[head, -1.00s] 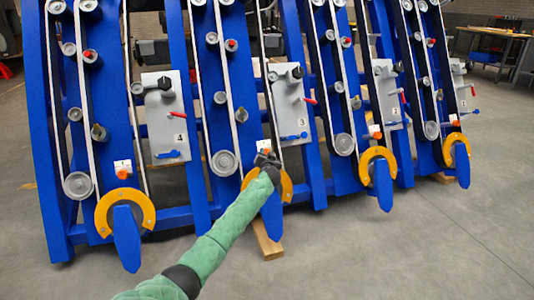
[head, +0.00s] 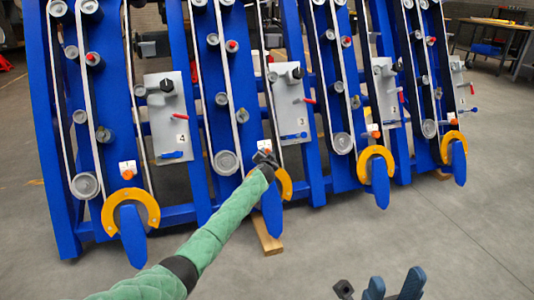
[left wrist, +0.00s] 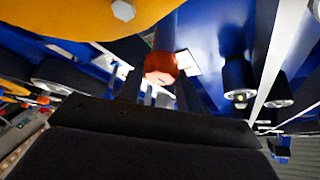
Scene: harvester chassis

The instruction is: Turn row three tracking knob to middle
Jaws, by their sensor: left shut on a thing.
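The row three panel (head: 291,103), grey and marked 3, stands mid-frame in the head view. Below it is a small white plate (head: 264,145) above a yellow ring (head: 284,186). The orange-red tracking knob (left wrist: 160,68) shows beside its white plate (left wrist: 187,62) in the left wrist view; in the head view my gripper largely covers it.
Similar rows stand on both sides, with a row four panel (head: 167,118), its orange knob (head: 127,174) and a row two panel (head: 386,92). A wooden block (head: 266,236) lies under row three. The floor (head: 440,235) at right is clear.

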